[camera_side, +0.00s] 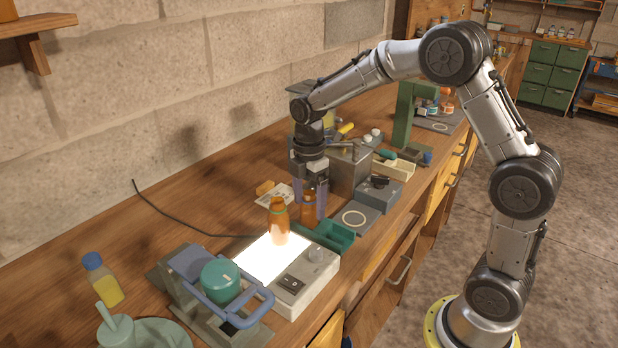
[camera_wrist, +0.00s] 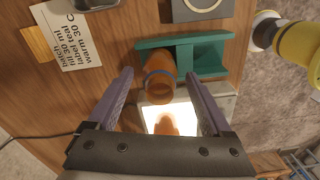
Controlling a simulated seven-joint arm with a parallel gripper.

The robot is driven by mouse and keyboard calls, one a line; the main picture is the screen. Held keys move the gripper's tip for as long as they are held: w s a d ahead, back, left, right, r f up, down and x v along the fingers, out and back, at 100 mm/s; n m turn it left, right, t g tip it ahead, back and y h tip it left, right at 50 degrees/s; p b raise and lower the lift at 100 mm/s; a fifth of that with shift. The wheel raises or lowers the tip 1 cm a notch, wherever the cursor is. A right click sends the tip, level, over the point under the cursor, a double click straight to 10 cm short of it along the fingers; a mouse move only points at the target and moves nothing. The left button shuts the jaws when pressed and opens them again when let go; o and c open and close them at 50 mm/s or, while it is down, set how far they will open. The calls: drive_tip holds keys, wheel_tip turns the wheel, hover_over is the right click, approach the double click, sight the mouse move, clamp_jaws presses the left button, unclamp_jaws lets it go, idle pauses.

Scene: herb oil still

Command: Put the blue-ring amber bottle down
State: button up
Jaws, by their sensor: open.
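The blue-ring amber bottle (camera_wrist: 159,66) is upright between my open fingers, with a bluish band at its neck. In the side view the amber bottle (camera_side: 308,209) is partly covered by the fingers. My gripper (camera_side: 309,199) is open around it, with a finger on each side; in the wrist view my gripper (camera_wrist: 158,76) shows a gap on both sides of the bottle. A second amber bottle (camera_side: 279,224) with a greenish ring stands on the lit panel (camera_side: 262,259).
A paper label (camera_wrist: 70,35) lies on the bench. A grey plate with a ring mark (camera_side: 355,219) is beyond the green tray. Grey boxes (camera_side: 349,168) stand behind my gripper.

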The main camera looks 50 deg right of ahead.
wheel_tip(320, 180, up, 10)
drive_tip(key=r, duration=0.1)
drive_tip(key=s+a+r+m+t, duration=0.1)
drive_tip(key=s+r+m, duration=0.15)
drive_tip(key=s, duration=0.35)
drive_tip(key=s+a+r+m+t, duration=0.2)
drive_tip(key=s+m, duration=0.2)
drive_tip(key=s, duration=0.2)
drive_tip(key=s+a+f+m+t, duration=0.1)
drive_tip(key=s+f+m+t, duration=0.1)
drive_tip(key=s+m, duration=0.7)
drive_tip(key=s+f, duration=0.1)
drive_tip(key=s, duration=0.2)
drive_tip(key=shift+a+f+t, duration=0.2)
drive_tip(key=shift+f+t, duration=0.1)
drive_tip(key=shift+f, duration=0.05)
